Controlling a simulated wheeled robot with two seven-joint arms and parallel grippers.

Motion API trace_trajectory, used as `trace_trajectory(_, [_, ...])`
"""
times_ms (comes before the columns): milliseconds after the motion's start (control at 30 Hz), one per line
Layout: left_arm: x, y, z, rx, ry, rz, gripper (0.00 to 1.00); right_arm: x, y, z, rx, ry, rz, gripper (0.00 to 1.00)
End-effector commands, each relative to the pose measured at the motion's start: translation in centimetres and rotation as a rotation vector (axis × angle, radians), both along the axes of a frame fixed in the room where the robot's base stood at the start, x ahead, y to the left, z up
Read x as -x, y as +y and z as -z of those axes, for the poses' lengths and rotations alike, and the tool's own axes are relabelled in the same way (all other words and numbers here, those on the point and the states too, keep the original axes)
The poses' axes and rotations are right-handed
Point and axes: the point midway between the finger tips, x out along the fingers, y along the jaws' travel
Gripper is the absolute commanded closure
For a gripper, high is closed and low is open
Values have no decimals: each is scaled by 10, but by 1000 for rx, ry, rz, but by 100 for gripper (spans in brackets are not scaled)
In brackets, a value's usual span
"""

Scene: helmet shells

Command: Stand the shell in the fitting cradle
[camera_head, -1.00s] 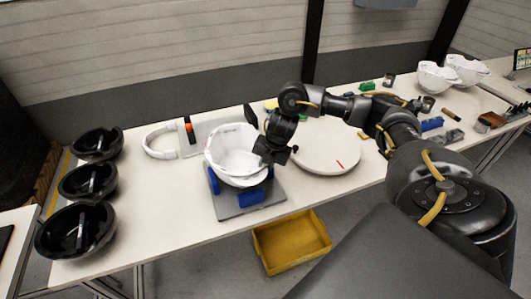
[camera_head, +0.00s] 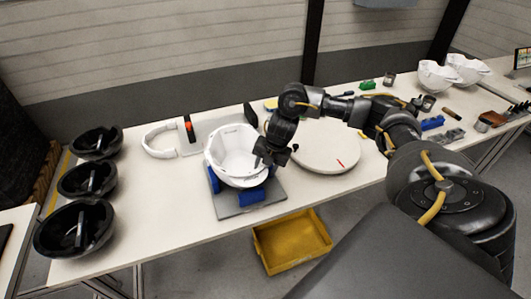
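The white helmet shell (camera_head: 230,158) stands in the fitting cradle, its open side facing up and towards me. The cradle has a grey base plate (camera_head: 227,208) and blue blocks (camera_head: 251,196) around the shell's lower part. My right gripper (camera_head: 267,158) is at the shell's right rim. Its fingers look spread, one on either side of the rim; whether they touch it is too small to tell. The shell's underside and its seat in the cradle are partly hidden. My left gripper is not in view.
A white round turntable (camera_head: 322,150) lies right of the cradle. A white headband (camera_head: 158,142) and a grey stand lie behind left. Several black shells (camera_head: 75,229) line the left end. A yellow bin (camera_head: 290,243) is below the front edge. More white shells (camera_head: 437,77) stand far right.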

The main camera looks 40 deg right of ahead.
Motion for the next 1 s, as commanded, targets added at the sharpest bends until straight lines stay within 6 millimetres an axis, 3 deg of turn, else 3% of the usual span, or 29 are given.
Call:
trace_trajectory(167, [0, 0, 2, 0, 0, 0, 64, 2, -1, -9, -1, -1, -2, 57])
trace_trajectory(600, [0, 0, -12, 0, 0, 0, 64, 20, -11, -90, 1, -4, 0, 57])
trace_trajectory(800, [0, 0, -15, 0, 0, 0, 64, 24, -13, -104, 0, -2, 0, 57])
trace_trajectory(1000, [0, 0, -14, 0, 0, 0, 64, 25, -14, -104, -1, -1, 1, 57])
